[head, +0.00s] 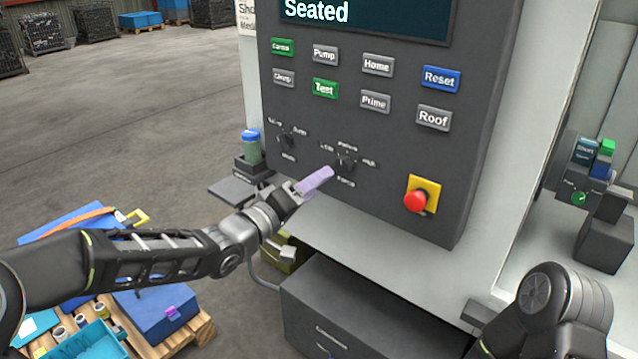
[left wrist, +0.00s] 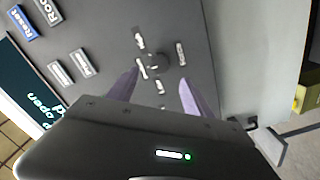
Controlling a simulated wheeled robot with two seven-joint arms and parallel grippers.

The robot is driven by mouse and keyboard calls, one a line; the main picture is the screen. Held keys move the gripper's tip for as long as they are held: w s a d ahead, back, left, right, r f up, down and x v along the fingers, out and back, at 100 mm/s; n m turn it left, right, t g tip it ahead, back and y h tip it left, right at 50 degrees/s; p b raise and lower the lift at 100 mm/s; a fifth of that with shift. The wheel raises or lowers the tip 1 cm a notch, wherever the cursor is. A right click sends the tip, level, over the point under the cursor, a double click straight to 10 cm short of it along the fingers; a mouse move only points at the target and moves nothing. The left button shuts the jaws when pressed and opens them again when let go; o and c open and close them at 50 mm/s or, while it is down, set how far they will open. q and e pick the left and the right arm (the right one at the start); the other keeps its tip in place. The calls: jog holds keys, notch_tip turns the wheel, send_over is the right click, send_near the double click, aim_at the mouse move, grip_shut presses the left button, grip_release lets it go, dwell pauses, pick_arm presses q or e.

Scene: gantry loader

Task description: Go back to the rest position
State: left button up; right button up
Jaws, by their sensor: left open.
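My left gripper (head: 328,176) has pale purple fingers and reaches up from the left to the lower part of the dark control panel (head: 440,170). A black rotary knob (head: 345,164) with small labels around it is just beyond its tips. In the left wrist view the gripper (left wrist: 160,88) is open, with the two fingers apart and nothing between them. The knob (left wrist: 155,62) shows ahead of the gap; I cannot tell whether the tips touch the panel. Part of my right arm shows at the lower right of the head view, but its gripper is out of sight.
A red stop button on a yellow plate (head: 431,188) sits right of the knob. Another knob (head: 286,141) is to the left. Push buttons and a screen reading "Seated" (head: 365,14) are above. A grey cabinet (head: 350,310) stands below, and a loaded pallet (head: 203,331) at lower left.

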pick_arm(q)
jog(key=s+a+f+m+g+y, duration=0.1)
jog(key=s+a+f+g+y, duration=0.3)
jog(key=f, duration=1)
jog(key=s+d+f+m+g+y, duration=0.15)
jog(key=s+f, duration=0.35)
jog(key=f, duration=1)
jog(key=s+f+g, duration=0.4)
jog(key=s+f, duration=0.5)
jog(key=s, duration=0.5)
jog(key=s+f+g, duration=0.4)
jog(key=s+f, duration=0.6)
jog(key=s, duration=0.3)
jog(key=shift+s+f+y, duration=0.3)
jog(key=shift+s+y, duration=0.1)
jog(key=shift+y, duration=0.05)
jog(key=shift+g, duration=0.25)
